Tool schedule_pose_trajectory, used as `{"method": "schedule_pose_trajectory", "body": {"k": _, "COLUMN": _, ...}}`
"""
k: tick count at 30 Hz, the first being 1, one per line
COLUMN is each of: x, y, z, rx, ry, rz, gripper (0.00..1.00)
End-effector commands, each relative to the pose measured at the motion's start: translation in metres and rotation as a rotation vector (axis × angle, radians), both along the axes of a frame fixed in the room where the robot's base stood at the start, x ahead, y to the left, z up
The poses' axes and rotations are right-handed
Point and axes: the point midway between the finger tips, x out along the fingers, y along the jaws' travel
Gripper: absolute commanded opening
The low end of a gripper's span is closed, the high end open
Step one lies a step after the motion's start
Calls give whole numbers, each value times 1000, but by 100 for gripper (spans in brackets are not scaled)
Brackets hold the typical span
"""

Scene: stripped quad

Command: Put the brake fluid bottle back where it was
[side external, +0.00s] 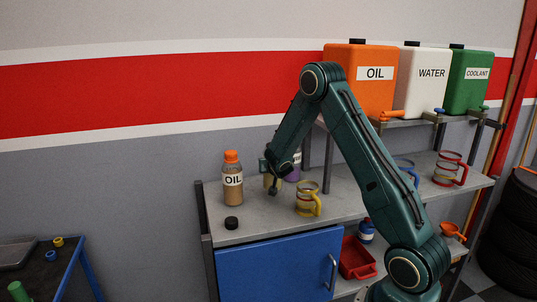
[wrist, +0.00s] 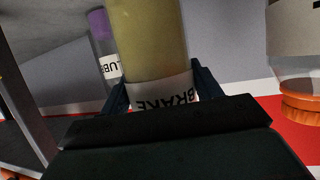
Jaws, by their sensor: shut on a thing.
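The brake fluid bottle (wrist: 150,45) has a yellowish body and a white label reading BRAKE. It fills the middle of the wrist view, upside down there, between the two fingers of my gripper (wrist: 160,88). My gripper is shut on it. In the side view my gripper (side external: 272,172) is over the left part of the workbench (side external: 258,221), between the OIL bottle and the yellow mug. Only a small part of the brake fluid bottle (side external: 267,182) shows there, behind my gripper. I cannot tell whether its base touches the bench.
The orange-capped OIL bottle (side external: 232,180) stands left of my gripper, with a black cap (side external: 231,223) in front. A purple LUBE bottle (side external: 294,172) stands behind my gripper. A yellow mug (side external: 307,199) stands to the right. Bare bench lies in front.

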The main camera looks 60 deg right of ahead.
Motion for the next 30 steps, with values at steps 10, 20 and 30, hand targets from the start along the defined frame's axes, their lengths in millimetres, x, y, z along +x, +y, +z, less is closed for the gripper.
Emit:
{"method": "schedule_pose_trajectory", "body": {"k": 10, "x": 1, "y": 0, "z": -23, "rx": -4, "ry": 0, "rz": 1, "gripper": 22}}
{"method": "schedule_pose_trajectory", "body": {"k": 20, "x": 1, "y": 0, "z": -36, "rx": -5, "ry": -4, "rz": 1, "gripper": 22}}
{"method": "schedule_pose_trajectory", "body": {"k": 30, "x": 0, "y": 0, "z": -41, "rx": -1, "ry": 1, "rz": 0, "gripper": 66}}
